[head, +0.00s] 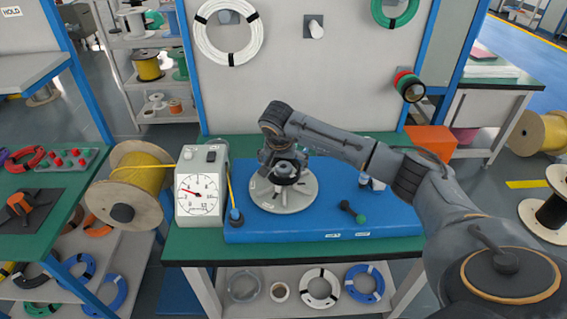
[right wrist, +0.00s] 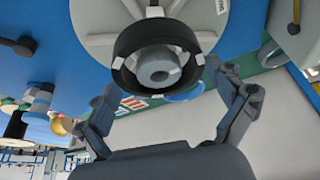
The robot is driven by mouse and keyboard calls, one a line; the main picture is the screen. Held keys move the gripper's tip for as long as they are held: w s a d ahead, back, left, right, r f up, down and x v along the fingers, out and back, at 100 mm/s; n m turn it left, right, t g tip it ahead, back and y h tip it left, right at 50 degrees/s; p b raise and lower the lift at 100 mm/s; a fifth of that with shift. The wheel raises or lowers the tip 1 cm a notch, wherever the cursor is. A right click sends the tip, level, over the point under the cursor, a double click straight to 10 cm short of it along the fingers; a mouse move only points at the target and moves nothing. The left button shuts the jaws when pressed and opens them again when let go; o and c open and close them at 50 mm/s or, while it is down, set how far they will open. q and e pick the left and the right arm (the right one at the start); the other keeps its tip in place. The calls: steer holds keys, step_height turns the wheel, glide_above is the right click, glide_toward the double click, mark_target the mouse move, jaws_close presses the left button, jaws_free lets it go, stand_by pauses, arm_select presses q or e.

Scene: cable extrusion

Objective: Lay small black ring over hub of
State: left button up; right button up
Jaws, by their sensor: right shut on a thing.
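The small black ring (head: 286,179) is over the middle of a round light-grey disc (head: 298,205) on the blue board. In the right wrist view the black ring (right wrist: 125,45) shows as a thick band with small pale blocks on its rim. The grey hub (right wrist: 158,66) shows inside the ring's opening. I cannot tell whether the ring rests on the disc or is held just above it. My right gripper (head: 277,163) is at the ring, shut on it, with its fingers (right wrist: 172,103) to either side. My left gripper is not in view.
A white dial gauge (head: 200,190) stands left of the disc, beside a yellow cable spool (head: 140,185). A black-and-green handled piece (head: 352,211) lies right of the disc on the blue board (head: 320,228). A panel with cable coils rises behind.

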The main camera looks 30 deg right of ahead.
steer(key=shift+f+b, duration=0.7)
steer(key=shift+f, duration=0.35)
steer(key=shift+f+b, duration=0.35)
steer(key=shift+f, duration=0.1)
stand_by(0.3)
steer(key=o, duration=0.8)
step_height(320, 180, up, 8)
steer(key=p, duration=0.5)
